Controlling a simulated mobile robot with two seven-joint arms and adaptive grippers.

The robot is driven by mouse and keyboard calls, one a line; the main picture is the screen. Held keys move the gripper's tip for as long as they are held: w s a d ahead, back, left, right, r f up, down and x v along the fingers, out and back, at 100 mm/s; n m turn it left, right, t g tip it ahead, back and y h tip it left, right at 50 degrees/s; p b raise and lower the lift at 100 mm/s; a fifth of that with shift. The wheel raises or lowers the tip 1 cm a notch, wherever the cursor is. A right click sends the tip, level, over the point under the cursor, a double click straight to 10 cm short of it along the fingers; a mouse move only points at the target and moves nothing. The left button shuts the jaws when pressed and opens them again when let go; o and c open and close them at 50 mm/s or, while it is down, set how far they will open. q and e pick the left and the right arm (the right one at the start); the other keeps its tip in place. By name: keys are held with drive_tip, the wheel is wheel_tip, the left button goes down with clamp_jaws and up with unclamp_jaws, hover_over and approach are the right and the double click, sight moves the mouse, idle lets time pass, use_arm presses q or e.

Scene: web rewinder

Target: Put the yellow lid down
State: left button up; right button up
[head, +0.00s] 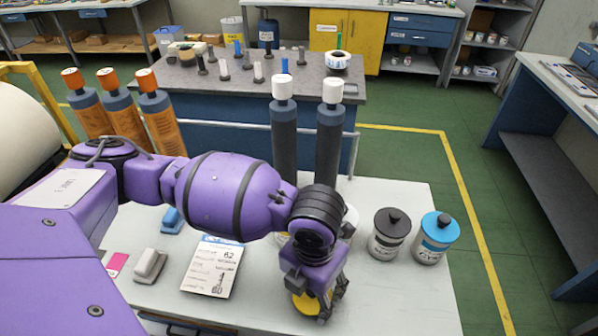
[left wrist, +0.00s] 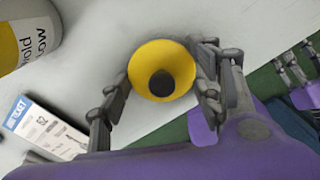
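The yellow lid (left wrist: 162,70) with a dark round knob sits between the fingers of my left gripper (left wrist: 162,80) in the left wrist view, with a finger against each side. In the head view my left gripper (head: 318,298) points down over the front of the white table, and part of the yellow lid (head: 305,303) shows below it. I cannot tell whether the lid touches the tabletop. A can with a yellow label (left wrist: 25,35) stands at the upper left of the wrist view; in the head view it is mostly hidden behind my wrist.
On the white table (head: 410,300), a black-lidded can (head: 388,234) and a blue-lidded can (head: 435,238) stand to the right. A printed card (head: 213,267), a grey block (head: 149,265) and a pink item (head: 117,263) lie left. Tall dark cylinders (head: 284,135) stand behind. The front right tabletop is clear.

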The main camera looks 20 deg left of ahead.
use_arm(q)
drive_tip(key=o, duration=0.3)
drive_tip(key=shift+s+d+r, duration=0.1)
wheel_tip(320, 180, up, 12)
drive_tip(key=p, duration=0.1)
drive_tip(key=shift+r, duration=0.15)
use_arm(e)
drive_tip(key=shift+s+a+r, duration=0.15)
drive_tip(key=shift+s+r, duration=0.1)
drive_tip(key=shift+r, duration=0.15)
